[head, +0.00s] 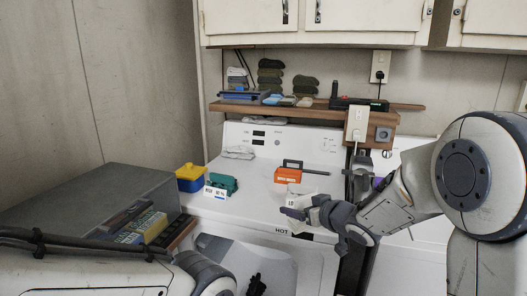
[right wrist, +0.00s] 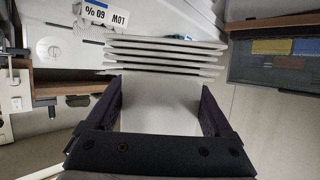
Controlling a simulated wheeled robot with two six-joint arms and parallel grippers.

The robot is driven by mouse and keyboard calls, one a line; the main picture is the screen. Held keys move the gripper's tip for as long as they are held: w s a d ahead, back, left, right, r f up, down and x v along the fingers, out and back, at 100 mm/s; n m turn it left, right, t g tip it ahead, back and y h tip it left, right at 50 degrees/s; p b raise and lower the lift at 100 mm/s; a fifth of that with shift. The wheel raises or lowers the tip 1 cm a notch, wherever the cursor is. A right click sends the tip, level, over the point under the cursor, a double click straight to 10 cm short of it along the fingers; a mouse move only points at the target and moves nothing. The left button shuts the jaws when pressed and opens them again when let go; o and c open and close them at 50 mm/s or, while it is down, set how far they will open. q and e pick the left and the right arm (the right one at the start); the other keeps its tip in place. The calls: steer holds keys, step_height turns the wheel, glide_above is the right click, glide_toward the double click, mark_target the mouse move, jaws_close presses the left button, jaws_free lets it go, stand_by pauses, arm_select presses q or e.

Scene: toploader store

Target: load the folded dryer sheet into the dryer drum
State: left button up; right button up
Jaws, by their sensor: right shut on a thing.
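My right gripper (head: 297,213) is over the front edge of the white machine top in the head view. It is shut on a pale folded sheet (head: 300,200). In the right wrist view the dark fingers of this gripper (right wrist: 160,108) flank the sheet, whose stacked folded layers (right wrist: 165,56) show beyond the fingertips. The white machine (head: 255,212) has a "HOT" label near the gripper. Below it is a grey-white front area (head: 265,262); I cannot make out the drum inside.
A wooden shelf (head: 310,111) with several items hangs behind.

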mark_target(310, 228)
steer(key=shift+s+d+f, duration=0.1)
steer(key=shift+s+f, duration=0.1)
steer(key=shift+s, duration=0.2)
steer(key=shift+n+g+y, duration=0.3)
steer(key=shift+n+y, duration=0.2)
steer(key=shift+y, duration=0.1)
steer(key=d+f, duration=0.1)
steer(key=f, duration=0.1)
steer(key=d+f, duration=0.1)
steer(key=f, duration=0.2)
steer(key=shift+s+d+f+p, duration=0.15)
steer(key=shift+d+f+p, duration=0.15)
steer(key=shift+d+p, duration=0.1)
arm_select(q)
steer(key=r+p, duration=0.1)
steer(key=r, duration=0.1)
steer(key=r+p, duration=0.1)
steer(key=shift+s+r+p, duration=0.15)
steer(key=shift+s+p, duration=0.1)
steer(key=shift+p, duration=0.05)
arm_select(e)
steer(key=s+d+f+n+g+y, duration=0.2)
steer(key=s+f, duration=0.5)
steer(key=f, duration=0.1)
steer(key=s+d+f+n+g+y, duration=0.1)
steer(key=s+d+f+n, duration=0.1)
steer(key=s+f, duration=0.5)
steer(key=shift+d+f+n+g+y, duration=0.3)
steer(key=shift+d+f+g+y, duration=0.1)
steer(key=shift+d, duration=0.4)
